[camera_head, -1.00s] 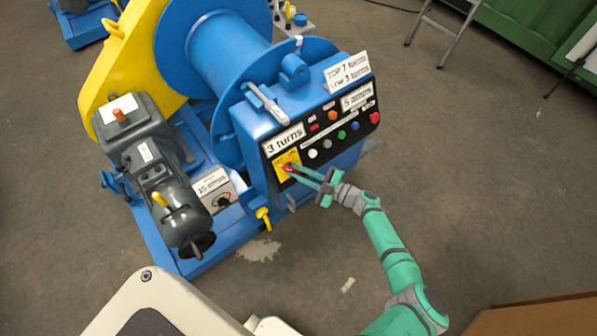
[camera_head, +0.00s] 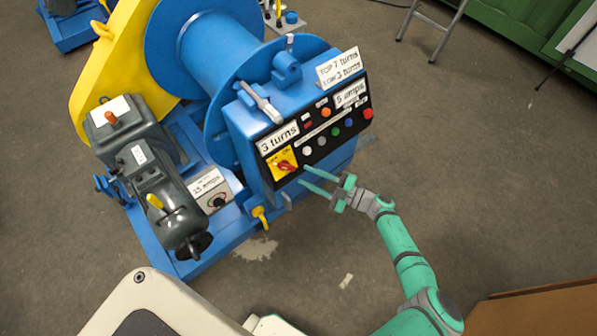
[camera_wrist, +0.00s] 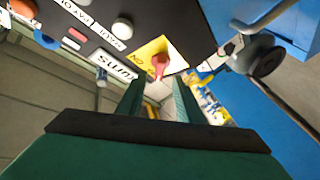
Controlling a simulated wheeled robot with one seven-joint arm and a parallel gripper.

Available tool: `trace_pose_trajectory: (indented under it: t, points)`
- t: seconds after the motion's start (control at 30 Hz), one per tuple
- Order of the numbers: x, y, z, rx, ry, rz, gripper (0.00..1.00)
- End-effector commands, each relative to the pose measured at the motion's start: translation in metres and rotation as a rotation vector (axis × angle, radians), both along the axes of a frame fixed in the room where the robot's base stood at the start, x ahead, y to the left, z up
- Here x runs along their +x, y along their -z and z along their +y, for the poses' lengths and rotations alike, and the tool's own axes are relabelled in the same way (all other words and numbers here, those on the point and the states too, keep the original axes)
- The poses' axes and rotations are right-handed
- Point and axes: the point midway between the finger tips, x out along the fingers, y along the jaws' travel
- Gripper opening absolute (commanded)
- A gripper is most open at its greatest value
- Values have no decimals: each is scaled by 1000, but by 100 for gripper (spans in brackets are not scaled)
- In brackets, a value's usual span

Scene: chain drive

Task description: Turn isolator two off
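A yellow plate (camera_head: 275,158) with a red rotary switch (camera_head: 285,166) sits at the lower left of the black control panel, under the "3 turns" label. In the wrist view the red switch (camera_wrist: 160,66) stands out from its yellow plate (camera_wrist: 150,50), with "ON" lettering beside it. I cannot tell surely which mark the handle points to. My green gripper (camera_head: 303,175) is open and empty, just right of the switch and apart from it. No mark shows which is isolator two.
The panel also bears several push buttons, including a white one (camera_head: 307,150) and a red one (camera_head: 368,113). A yellow-handled part (camera_head: 260,214) is low on the blue frame. A grey motor (camera_head: 150,165) stands at left. The floor (camera_head: 440,160) at right is clear.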

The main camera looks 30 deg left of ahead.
Motion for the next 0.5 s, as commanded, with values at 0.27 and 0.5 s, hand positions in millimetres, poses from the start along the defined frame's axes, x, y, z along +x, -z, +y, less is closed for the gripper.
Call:
trace_pose_trajectory:
  t: [0.27,0.5]
  points:
    - [3,0,-38,-1,1,0,33]
    - [3,0,-44,1,-1,0,33]
